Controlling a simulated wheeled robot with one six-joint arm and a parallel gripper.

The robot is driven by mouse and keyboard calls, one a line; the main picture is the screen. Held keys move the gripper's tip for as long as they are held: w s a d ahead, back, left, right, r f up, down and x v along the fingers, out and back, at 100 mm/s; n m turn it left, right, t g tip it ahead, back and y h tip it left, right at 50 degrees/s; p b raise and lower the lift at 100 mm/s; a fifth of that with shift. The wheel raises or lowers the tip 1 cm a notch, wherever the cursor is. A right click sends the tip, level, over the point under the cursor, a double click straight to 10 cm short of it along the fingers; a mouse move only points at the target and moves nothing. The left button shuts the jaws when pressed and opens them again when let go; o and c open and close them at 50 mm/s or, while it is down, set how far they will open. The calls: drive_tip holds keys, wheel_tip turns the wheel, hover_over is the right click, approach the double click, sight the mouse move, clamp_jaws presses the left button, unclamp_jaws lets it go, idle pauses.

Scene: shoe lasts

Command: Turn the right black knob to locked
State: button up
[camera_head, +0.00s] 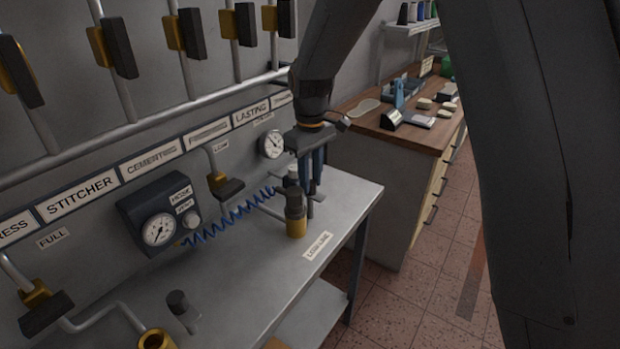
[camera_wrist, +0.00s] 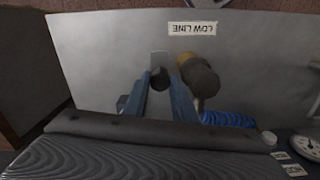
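The right black knob (camera_wrist: 160,77) sits between the two blue fingers of my gripper (camera_wrist: 159,88) in the wrist view. The fingers flank it closely; I cannot tell whether they touch it. In the head view my gripper (camera_head: 312,182) points down over the right end of the bench, and its fingers hide most of this knob. A black and brass coupling (camera_head: 296,215) stands just left of the fingers. It also shows in the wrist view (camera_wrist: 200,78), right beside the knob. Another black knob (camera_head: 178,301) stands at the near left of the bench.
The grey bench (camera_head: 255,265) bears a "LOW LINE" label (camera_head: 318,246). A blue coiled hose (camera_head: 235,215) runs from a gauge box (camera_head: 159,215) towards the coupling. A round gauge (camera_head: 272,145) is on the wall close to my gripper. A wooden-topped cabinet (camera_head: 400,140) stands right.

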drive_tip(key=c, duration=0.3)
drive_tip(key=shift+m, duration=0.3)
drive_tip(key=m+p, duration=0.1)
drive_tip(key=m, duration=0.2)
drive_tip(key=m+p, duration=0.1)
drive_tip(key=m, duration=0.4)
drive_tip(key=shift+w+r, duration=0.1)
drive_tip(key=m, duration=0.4)
drive_tip(key=shift+m+p, duration=0.3)
drive_tip(key=m, duration=0.4)
drive_tip(key=shift+w+m+p, duration=0.1)
drive_tip(key=shift+m+p, duration=0.2)
